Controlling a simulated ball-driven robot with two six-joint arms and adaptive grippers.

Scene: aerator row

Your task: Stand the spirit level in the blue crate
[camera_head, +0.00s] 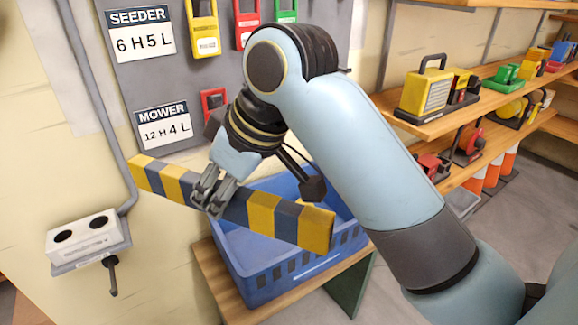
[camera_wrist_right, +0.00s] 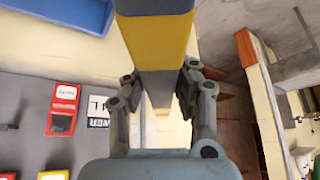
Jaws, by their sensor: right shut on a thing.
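The spirit level is a long bar with yellow and dark blue bands (camera_head: 262,212). In the head view it slants down from upper left to lower right. My right gripper (camera_head: 212,200) is shut on it near its middle and holds it above the blue crate (camera_head: 262,285). The level's near end overhangs the crate and hides part of its inside. The level (camera_wrist_right: 158,40) also shows between the fingers of the right gripper (camera_wrist_right: 160,85) in the right wrist view. My left gripper is in neither view.
The crate stands on a small wooden table (camera_head: 215,290) against the wall. A grey board (camera_head: 170,100) with tags and coloured padlocks is behind. A white socket box (camera_head: 88,238) is on the wall at left. Shelves with tools (camera_head: 470,110) stand at right.

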